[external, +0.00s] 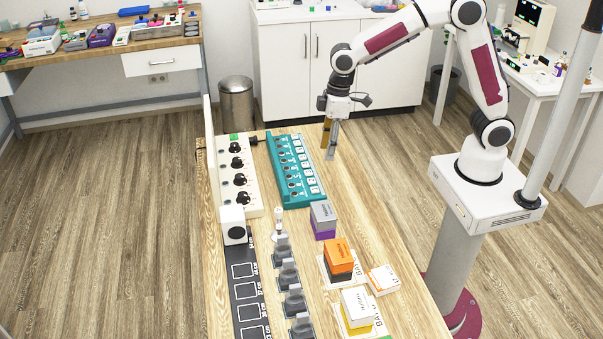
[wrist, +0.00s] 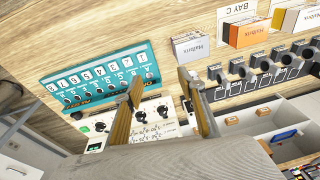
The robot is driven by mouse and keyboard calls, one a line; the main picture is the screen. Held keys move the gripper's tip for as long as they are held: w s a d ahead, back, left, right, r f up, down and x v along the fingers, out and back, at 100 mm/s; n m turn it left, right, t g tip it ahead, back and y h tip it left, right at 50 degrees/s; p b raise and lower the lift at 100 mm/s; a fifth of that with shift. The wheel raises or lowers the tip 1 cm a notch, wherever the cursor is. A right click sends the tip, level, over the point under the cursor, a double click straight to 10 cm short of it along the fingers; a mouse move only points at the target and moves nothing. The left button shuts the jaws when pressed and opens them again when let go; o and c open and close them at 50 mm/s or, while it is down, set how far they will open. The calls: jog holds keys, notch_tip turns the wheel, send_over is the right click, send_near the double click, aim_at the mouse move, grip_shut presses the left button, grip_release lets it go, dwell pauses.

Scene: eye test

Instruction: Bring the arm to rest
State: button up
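My gripper (external: 329,146) hangs over the far right part of the wooden bench, fingers pointing down, to the right of a teal panel. In the wrist view my gripper (wrist: 158,82) shows two tan and grey fingers set apart, with nothing held between them. The teal panel (external: 293,170) has a row of numbered tiles and knobs; it also shows in the wrist view (wrist: 92,72), left of the fingers. My arm arches from its base on a pedestal at the right to above the bench.
A white knob box (external: 228,180) stands left of the teal panel. Nearer on the bench are a grey and purple box stack (external: 323,220), an orange box (external: 338,254), a pale box (external: 357,307) and several grey holders (external: 289,277). Bench surface right of the teal panel is clear.

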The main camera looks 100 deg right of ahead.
jog(key=s+a+r+t, duration=0.1)
jog(key=s+a+r, duration=0.1)
jog(key=s, duration=0.7)
jog(key=s+a+r+t, duration=0.1)
jog(key=s+a+r, duration=0.2)
jog(key=s, duration=0.6)
jog(key=s+a+r+t, duration=0.2)
jog(key=s+r, duration=0.4)
jog(key=s, duration=0.3)
jog(key=shift+s+a+r+n+h, duration=0.15)
jog(key=shift+s+a+n+h, duration=0.2)
jog(key=shift+s+n+h, duration=0.05)
